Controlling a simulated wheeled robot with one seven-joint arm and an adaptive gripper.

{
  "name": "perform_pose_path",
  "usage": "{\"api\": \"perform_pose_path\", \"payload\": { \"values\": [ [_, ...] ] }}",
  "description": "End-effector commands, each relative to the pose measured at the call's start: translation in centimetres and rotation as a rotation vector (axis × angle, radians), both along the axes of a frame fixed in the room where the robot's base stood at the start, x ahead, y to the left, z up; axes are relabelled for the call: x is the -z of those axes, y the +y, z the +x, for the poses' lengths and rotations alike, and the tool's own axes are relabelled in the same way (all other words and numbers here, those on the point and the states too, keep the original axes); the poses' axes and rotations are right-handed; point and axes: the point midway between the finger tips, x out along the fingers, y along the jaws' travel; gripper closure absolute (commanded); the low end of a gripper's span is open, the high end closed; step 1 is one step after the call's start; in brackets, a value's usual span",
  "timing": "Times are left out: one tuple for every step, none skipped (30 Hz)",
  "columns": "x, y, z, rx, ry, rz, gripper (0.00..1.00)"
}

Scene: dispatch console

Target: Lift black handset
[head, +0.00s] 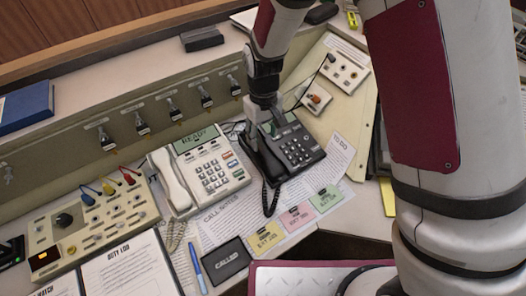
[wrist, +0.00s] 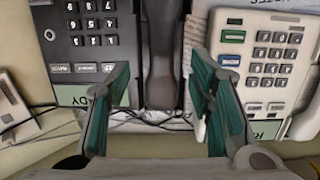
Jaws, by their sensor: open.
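The black handset (head: 257,160) lies in its cradle along the left side of the black desk phone (head: 301,153). In the wrist view the handset (wrist: 163,55) runs upright between my two teal-faced fingers, with a gap on each side. My gripper (head: 258,125) points down over the upper end of the handset. In the wrist view my gripper (wrist: 163,82) is open and holds nothing. My arm hides part of the phone's upper left. A coiled cord (head: 270,198) hangs from the handset's lower end.
A white phone (head: 212,173) with its own handset stands close on the left. Papers and coloured cards (head: 299,215) lie in front.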

Motion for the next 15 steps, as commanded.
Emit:
{"api": "perform_pose_path", "payload": {
  "values": [
    [0.2,0.0,0.0,0.0,0.001,-0.001,0.52],
    [0.4,0.0,0.0,0.0,0.001,-0.001,0.52],
    [0.6,0.0,-0.1,0.0,0.001,-0.001,0.52],
    [0.8,0.0,-0.1,0.0,0.002,-0.001,0.52],
    [1.2,0.0,-0.2,0.0,0.002,-0.001,0.52],
    [1.7,0.0,-0.2,-0.001,0.003,-0.002,0.52],
    [2.1,0.0,-0.3,-0.001,0.003,-0.002,0.52],
    [2.6,0.0,-0.4,-0.001,0.003,-0.002,0.52],
    [3.2,0.0,-0.4,0.0,0.003,-0.002,0.52],
    [3.6,0.1,-0.5,0.0,0.003,-0.002,0.52],
    [4.1,0.0,-0.4,0.001,0.002,-0.002,0.52],
    [4.5,0.1,-0.4,0.001,0.002,-0.001,0.52],
    [4.8,0.1,-0.3,0.001,0.002,-0.001,0.52],
    [5.1,0.1,-0.4,0.001,0.002,-0.002,0.52],
    [5.3,0.1,-0.3,0.001,0.002,-0.001,0.52]
  ]
}}
